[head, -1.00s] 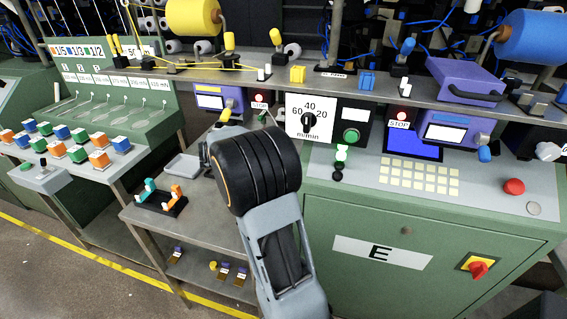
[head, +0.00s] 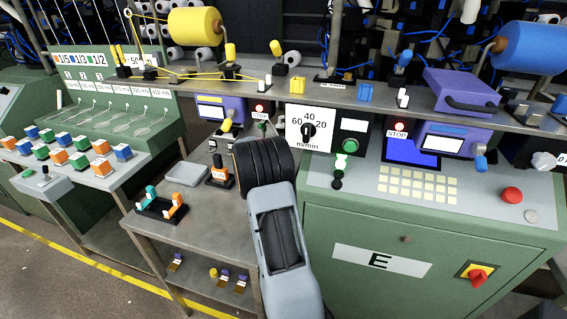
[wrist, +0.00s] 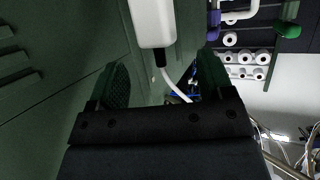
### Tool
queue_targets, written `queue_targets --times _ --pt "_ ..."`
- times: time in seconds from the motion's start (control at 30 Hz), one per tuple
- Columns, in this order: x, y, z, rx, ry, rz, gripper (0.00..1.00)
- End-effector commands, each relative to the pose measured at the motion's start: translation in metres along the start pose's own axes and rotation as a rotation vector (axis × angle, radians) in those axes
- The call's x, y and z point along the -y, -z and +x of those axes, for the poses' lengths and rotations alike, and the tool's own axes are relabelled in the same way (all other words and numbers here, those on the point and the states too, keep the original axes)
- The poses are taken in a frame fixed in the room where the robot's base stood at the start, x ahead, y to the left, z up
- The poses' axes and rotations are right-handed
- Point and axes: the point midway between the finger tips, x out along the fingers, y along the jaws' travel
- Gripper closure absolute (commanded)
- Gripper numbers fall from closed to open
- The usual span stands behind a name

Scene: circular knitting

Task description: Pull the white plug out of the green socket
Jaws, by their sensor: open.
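In the wrist view the white plug (wrist: 152,22) is a white block at the top centre. A short black sleeve and a white cable (wrist: 177,92) run from its lower end. My gripper (wrist: 162,78) is open, with one dark green finger on each side. The plug is in line with the gap between the fingers, and I see no finger touching it. I cannot make out the green socket, and the plug's upper end is cut off by the frame. In the head view my own arm hides the gripper, and I cannot pick out the plug.
A dark green panel fills the wrist view's left side. In the head view, the bench holds a grey tray (head: 187,174), an orange and black holder (head: 219,172) and a black rack (head: 160,208). A green cabinet (head: 350,230) stands right of my arm, under a shelf (head: 330,98).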

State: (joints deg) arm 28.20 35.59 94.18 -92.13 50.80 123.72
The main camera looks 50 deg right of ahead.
Motion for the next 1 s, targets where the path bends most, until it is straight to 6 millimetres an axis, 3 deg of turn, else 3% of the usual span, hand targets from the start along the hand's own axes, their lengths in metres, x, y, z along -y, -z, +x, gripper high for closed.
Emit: queue_targets --times 0.23,0.57,1.0 --pt "0.000 0.001 0.029 0.001 -0.002 0.001 0.26" --pt "0.000 0.000 0.034 0.001 0.001 0.001 0.26" --pt "0.000 0.001 0.034 0.001 0.000 0.001 0.68"
